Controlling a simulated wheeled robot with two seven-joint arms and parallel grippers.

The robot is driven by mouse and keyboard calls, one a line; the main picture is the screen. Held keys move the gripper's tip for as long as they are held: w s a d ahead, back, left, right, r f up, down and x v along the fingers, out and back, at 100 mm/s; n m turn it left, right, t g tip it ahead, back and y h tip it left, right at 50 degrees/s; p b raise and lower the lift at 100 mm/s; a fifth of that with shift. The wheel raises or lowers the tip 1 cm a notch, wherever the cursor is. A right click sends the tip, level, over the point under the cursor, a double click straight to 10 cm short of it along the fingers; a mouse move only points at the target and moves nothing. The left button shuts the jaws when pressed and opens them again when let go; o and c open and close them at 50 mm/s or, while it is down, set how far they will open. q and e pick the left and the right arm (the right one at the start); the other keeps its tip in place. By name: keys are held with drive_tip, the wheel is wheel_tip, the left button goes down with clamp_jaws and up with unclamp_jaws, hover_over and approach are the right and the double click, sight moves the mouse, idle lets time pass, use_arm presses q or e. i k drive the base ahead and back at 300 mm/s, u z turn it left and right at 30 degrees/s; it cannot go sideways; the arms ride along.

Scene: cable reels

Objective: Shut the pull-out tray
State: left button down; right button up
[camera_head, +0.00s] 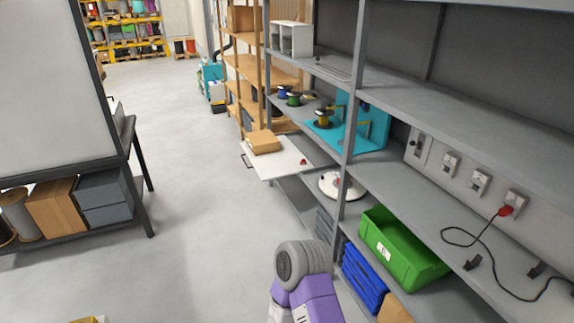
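The pull-out tray (285,168) is a flat white board that sticks out from the grey shelf unit into the aisle. It has a dark handle on its left edge. A brown package (264,142) lies on its far left part, and a small red item (303,162) lies near its right side. A grey and purple link of my arm shows at the bottom centre, well short of the tray. Neither gripper is in view.
The grey shelf unit runs along the right, with a green crate (398,250) and blue stacked items (363,277) low down. A bench (133,160) with boxes underneath stands at the left. The grey floor (195,180) between is clear.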

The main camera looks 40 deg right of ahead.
sight(286, 163)
drive_tip(key=z, duration=0.9)
drive_tip(key=i, duration=1.95)
drive_tip(key=u, duration=0.25)
drive_tip(key=i, duration=1.45)
drive_tip(key=z, duration=0.65)
drive_tip(key=i, duration=0.35)
drive_tip(key=z, duration=0.25)
